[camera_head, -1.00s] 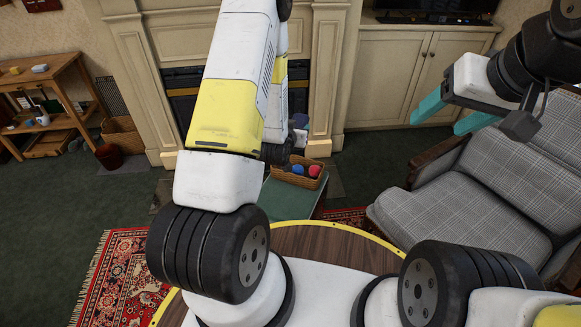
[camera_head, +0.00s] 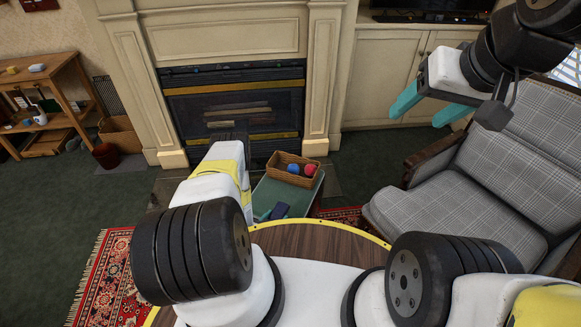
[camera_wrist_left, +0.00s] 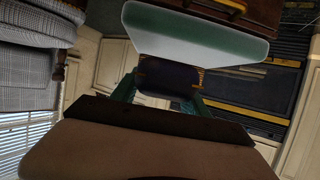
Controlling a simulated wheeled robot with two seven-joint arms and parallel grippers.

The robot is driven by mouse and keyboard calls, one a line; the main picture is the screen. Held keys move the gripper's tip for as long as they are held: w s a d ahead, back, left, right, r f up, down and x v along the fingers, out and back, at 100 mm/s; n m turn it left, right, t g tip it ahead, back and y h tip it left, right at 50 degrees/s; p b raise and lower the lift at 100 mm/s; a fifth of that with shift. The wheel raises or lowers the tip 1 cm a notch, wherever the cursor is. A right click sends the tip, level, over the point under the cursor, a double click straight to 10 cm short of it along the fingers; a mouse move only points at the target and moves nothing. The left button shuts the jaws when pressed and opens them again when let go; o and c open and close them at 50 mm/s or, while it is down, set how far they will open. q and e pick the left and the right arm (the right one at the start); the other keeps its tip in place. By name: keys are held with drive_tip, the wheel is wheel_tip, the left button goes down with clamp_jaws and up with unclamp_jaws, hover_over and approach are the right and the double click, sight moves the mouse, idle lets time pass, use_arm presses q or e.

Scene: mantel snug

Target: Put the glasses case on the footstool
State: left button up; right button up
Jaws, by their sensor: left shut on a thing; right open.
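The glasses case (camera_wrist_left: 168,78) is dark navy and sits between the teal fingers of my left gripper (camera_wrist_left: 162,92), which is shut on it. In the head view, a small dark blue shape that looks like the case (camera_head: 279,211) shows just right of my left forearm, over the near part of the footstool. The footstool (camera_head: 296,199) has a green top. My forearm hides most of the left gripper there. I cannot tell whether the case touches the top. My right gripper (camera_head: 420,110) is open and empty, at the upper right.
A wicker basket (camera_head: 292,168) with red and blue balls stands on the footstool's far part. A round wooden table (camera_head: 318,240) with a yellow rim is nearer. A plaid armchair (camera_head: 455,195) is at right, the fireplace (camera_head: 235,105) behind.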

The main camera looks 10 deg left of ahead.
use_arm(q)
hover_over(279, 195)
drive_tip(key=s, duration=0.3)
drive_tip(key=shift+d+f, duration=0.3)
drive_tip(key=shift+f, duration=0.4)
drive_tip(key=shift+w+f, duration=0.2)
drive_tip(key=shift+w, duration=0.1)
drive_tip(key=shift+f, duration=1.55)
drive_tip(key=shift+f, duration=0.1)
drive_tip(key=o, duration=1.4)
drive_tip(key=shift+o, duration=0.2)
